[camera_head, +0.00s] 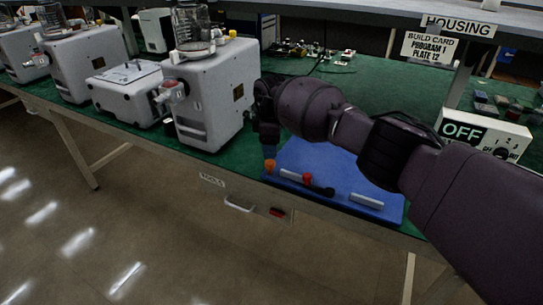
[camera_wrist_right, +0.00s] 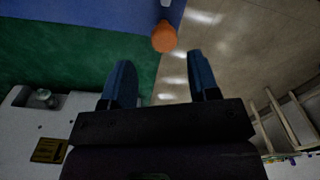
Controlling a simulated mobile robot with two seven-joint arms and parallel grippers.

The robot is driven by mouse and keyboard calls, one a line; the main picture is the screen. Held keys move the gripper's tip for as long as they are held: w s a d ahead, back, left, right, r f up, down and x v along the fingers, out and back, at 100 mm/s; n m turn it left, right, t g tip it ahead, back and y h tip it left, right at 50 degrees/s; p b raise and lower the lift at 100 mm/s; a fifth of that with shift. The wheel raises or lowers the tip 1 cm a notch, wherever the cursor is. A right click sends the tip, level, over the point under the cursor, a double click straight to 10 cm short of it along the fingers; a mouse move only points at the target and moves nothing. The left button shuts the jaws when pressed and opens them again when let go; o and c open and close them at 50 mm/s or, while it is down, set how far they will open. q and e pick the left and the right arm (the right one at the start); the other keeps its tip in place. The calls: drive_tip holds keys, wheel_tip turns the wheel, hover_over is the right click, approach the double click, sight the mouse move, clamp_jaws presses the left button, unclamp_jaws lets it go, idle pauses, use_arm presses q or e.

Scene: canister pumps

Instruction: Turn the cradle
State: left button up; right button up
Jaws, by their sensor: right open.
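A blue board (camera_head: 330,172) lies at the front edge of the green bench and bears grey bars, a red knob (camera_head: 307,178) and a dark round end. I cannot tell for sure which part is the cradle. An orange knob (camera_head: 269,166) stands at the board's left end; in the right wrist view the orange knob (camera_wrist_right: 164,37) lies just beyond my fingertips. My right gripper (camera_head: 268,147) is over the board's left end, beside the nearest pump. In the right wrist view its two blue fingers (camera_wrist_right: 161,72) are apart with nothing between them. My left gripper is not in view.
Several grey pump units stand left along the bench; the nearest pump (camera_head: 212,95) is close to my right gripper. An OFF switch box (camera_head: 480,135) stands at the right. A shelf (camera_head: 400,14) runs above the bench. Green bench top (camera_head: 400,85) is partly clear behind.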

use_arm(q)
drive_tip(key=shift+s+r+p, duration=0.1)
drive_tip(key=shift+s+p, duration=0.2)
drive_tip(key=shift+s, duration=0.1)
use_arm(e)
wheel_tip(320, 180, up, 4)
drive_tip(key=shift+r, duration=0.2)
